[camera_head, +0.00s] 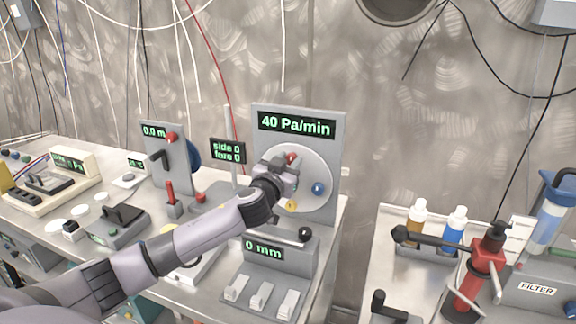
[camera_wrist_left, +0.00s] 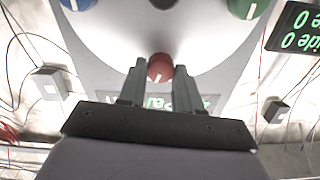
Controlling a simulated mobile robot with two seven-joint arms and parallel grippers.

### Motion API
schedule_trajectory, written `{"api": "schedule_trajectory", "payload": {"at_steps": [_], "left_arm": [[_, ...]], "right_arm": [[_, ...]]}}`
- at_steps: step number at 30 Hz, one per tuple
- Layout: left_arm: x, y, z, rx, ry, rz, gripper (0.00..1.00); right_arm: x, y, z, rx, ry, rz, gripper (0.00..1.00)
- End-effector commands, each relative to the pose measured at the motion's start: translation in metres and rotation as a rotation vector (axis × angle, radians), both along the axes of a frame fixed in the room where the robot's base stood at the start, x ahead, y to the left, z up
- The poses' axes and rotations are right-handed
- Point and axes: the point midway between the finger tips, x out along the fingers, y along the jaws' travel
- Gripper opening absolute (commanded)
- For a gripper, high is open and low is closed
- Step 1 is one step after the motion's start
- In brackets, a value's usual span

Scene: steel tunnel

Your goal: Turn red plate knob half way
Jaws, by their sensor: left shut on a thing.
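The red plate knob (camera_head: 292,158) sits near the top of a round grey plate (camera_head: 322,165) on an upright panel. In the left wrist view, the red knob (camera_wrist_left: 160,67) lies between the two fingers and has a white mark on its face. My left gripper (camera_head: 285,163) reaches the plate from the left and is shut on this knob. A blue knob (camera_head: 318,188) and a yellow knob (camera_head: 292,205) are on the same plate. The display (camera_head: 296,124) above reads 40 Pa/min. My right gripper is not in view.
A display reading "side 0, fore 0" (camera_head: 228,150) stands left of the panel. A box reading 0 mm (camera_head: 264,251) with a black ball lever (camera_head: 305,233) stands below my forearm. Bottles and a red pump (camera_head: 487,262) stand at the right.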

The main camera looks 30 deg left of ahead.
Motion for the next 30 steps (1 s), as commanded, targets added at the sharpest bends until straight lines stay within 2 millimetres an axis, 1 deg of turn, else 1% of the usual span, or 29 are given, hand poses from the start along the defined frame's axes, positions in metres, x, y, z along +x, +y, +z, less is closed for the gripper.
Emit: {"api": "schedule_trajectory", "payload": {"at_steps": [11,30], "left_arm": [[0.000,-0.001,0.000,0.336,0.084,0.002,0.03],[0.000,-0.002,0.000,0.925,0.226,0.001,0.03]], "right_arm": [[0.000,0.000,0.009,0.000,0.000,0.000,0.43],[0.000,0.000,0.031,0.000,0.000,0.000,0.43]]}}
